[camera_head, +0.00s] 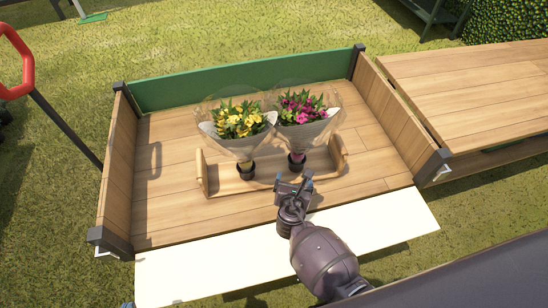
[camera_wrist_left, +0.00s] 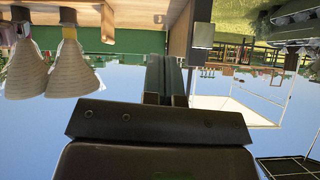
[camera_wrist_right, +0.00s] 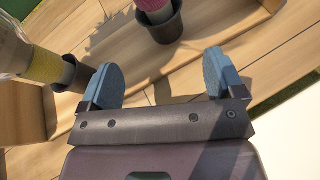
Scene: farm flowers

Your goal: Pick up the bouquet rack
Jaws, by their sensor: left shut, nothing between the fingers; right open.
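The wooden bouquet rack (camera_head: 222,184) lies on the cart's bed and holds a yellow bouquet (camera_head: 238,122) and a magenta bouquet (camera_head: 303,110), both wrapped and in dark pots. My right gripper (camera_head: 294,183) is open at the rack's front side, below the magenta bouquet. In the right wrist view, its blue fingers (camera_wrist_right: 160,82) are spread near the rack's front board, with the dark pots (camera_wrist_right: 160,26) just beyond. I cannot tell whether the board is between them. My left gripper (camera_wrist_left: 165,78) is shut and empty, away from the rack; it is not in the head view.
The cart has wooden side walls (camera_head: 117,165), a green back wall (camera_head: 250,79) and a white lowered front flap (camera_head: 290,245). A wooden table (camera_head: 475,85) stands at the right. The bed is bare left of the rack. A red handle (camera_head: 25,65) is at the left.

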